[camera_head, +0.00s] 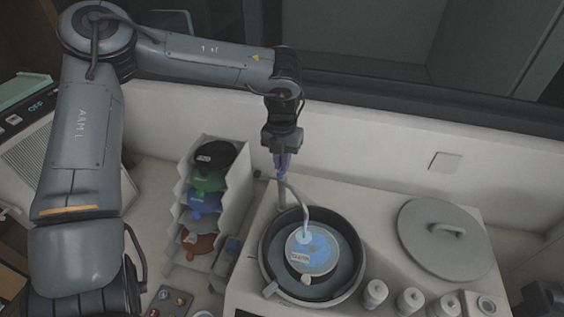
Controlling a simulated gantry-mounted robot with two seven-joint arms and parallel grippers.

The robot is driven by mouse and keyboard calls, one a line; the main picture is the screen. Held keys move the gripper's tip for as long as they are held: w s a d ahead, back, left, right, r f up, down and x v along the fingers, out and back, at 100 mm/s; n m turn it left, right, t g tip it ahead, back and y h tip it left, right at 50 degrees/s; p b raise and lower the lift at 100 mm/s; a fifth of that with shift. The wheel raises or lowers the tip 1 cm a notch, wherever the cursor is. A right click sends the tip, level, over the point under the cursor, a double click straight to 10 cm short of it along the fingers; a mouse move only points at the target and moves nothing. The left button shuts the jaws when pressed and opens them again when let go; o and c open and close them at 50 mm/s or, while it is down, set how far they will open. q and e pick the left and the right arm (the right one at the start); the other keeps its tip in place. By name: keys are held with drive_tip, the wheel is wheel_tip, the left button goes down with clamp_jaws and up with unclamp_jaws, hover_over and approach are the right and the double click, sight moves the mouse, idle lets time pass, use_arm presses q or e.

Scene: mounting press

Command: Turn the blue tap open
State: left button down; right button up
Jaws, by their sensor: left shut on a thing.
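My left gripper (283,165) points down at the top of the tap behind the round basin, with its fingers shut on the tap's small blue handle (283,173). The fingers hide most of the handle, so its exact angle cannot be told. The grey curved spout (296,196) reaches forward over the dark-rimmed basin (268,262). A pale blue patch (303,237) shows below the spout end; I cannot tell clearly whether it is running water. My right gripper cannot be made out.
A round grey lid (452,238) with a handle lies to the right. A tiered rack (232,200) of coloured items stands left. A wall rises close behind the tap.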

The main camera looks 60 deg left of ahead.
use_arm(q)
drive_tip(key=shift+n, duration=0.6)
drive_tip(key=c, duration=1.2)
unclamp_jaws()
drive_tip(key=shift+r, duration=0.5)
wheel_tip(320, 180, up, 10)
drive_tip(key=shift+f+b, duration=0.1)
drive_tip(key=shift+b, duration=0.2)
